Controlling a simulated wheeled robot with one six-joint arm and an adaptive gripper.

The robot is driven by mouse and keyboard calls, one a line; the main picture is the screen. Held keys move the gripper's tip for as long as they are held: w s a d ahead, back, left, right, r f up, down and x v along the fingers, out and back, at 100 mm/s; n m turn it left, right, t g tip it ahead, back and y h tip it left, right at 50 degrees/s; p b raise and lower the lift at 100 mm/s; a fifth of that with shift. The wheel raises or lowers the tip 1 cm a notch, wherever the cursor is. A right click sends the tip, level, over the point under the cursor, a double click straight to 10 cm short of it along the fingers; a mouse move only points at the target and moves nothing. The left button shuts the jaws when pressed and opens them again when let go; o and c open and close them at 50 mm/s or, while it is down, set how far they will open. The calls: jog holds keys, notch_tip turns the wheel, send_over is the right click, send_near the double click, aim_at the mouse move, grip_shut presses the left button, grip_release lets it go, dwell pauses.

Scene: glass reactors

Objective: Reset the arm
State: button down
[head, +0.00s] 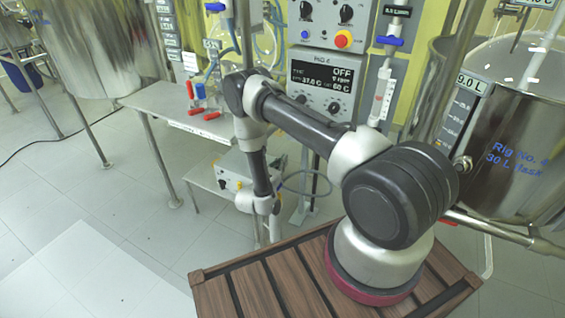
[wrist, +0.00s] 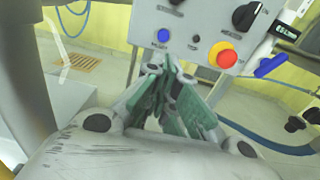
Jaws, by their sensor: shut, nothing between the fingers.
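My arm (head: 300,128) rises from its round base on the slatted wooden deck, bends at a high elbow at the upper middle of the head view, and hangs down to the wrist (head: 258,203). My gripper cannot be made out in the head view. In the wrist view my gripper (wrist: 168,72) is shut, its green-padded fingers meeting with nothing between them. The fingertips point toward the lower edge of a grey control panel (wrist: 205,30) with a red and yellow stop button (wrist: 223,55). They appear apart from it, though the distance is unclear.
A steel bench (head: 150,100) with red-handled items stands left of the arm. A grey instrument box (head: 232,172) sits on a lower shelf behind the wrist. The control unit (head: 325,85) reads OFF. A steel vessel (head: 515,140) stands at right. The floor (head: 80,225) at left is clear.

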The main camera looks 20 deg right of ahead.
jog(key=s+d+f+m+g+h, duration=0.2)
jog(key=s+d+g, duration=0.3)
jog(key=s, duration=0.2)
jog(key=s+d+r+m+g, duration=0.5)
jog(key=s+r+m+g, duration=0.3)
jog(key=r, duration=0.3)
jog(key=s+a+r+m+t+y, duration=0.2)
jog(key=s+r+m+y, duration=0.3)
jog(key=r, duration=0.7)
jog(key=s+a+r+m+t+y, duration=0.2)
jog(key=s+a+r+m+y, duration=0.2)
jog(key=s+r, duration=0.5)
jog(key=s+a+r+m+t+y, duration=0.2)
jog(key=s+a+r+m+y, duration=0.2)
jog(key=r, duration=1.2)
jog(key=s+m+y, duration=0.2)
jog(key=s+y, duration=0.1)
jog(key=shift+s+r+m, duration=0.2)
jog(key=shift+m, duration=0.1)
